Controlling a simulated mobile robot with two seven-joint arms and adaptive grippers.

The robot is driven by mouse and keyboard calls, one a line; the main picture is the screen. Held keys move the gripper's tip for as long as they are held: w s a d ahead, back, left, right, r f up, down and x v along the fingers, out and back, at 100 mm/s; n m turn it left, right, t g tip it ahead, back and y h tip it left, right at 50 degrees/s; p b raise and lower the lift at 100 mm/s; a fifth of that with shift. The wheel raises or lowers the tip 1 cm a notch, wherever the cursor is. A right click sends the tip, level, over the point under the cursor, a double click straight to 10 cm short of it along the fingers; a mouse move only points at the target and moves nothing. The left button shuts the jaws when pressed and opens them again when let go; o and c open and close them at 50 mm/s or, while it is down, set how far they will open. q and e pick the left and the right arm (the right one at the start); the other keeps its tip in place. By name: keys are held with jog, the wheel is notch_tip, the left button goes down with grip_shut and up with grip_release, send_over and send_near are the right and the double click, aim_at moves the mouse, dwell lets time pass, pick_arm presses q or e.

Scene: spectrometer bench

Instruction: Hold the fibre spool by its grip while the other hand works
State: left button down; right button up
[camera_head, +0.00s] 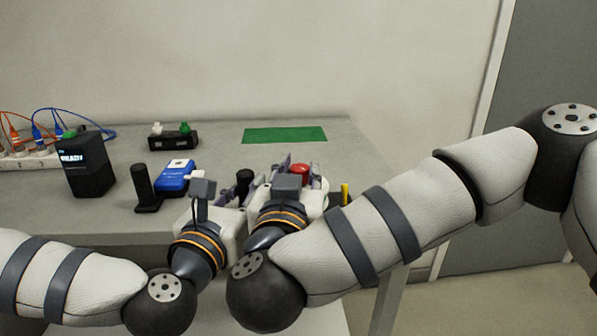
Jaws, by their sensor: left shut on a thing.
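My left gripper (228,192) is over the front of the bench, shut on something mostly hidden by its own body. A black upright piece (244,178) shows at its fingers and looks like the grip of the fibre spool; the rest of the spool is not clearly visible. My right gripper (300,168) is close beside it on the right, over the bench's front right part. A red round thing (300,174) shows by its fingers; whether they touch it or are closed is unclear.
On the bench (225,146) stand a black display box (88,165), a black post on a base (146,188), a blue device (175,176) and a black holder with white and green knobs (173,140). A green mat (285,135) lies clear behind. A yellow piece (345,194) is at right.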

jog(key=shift+o, duration=1.4)
jog(key=v, duration=1.2)
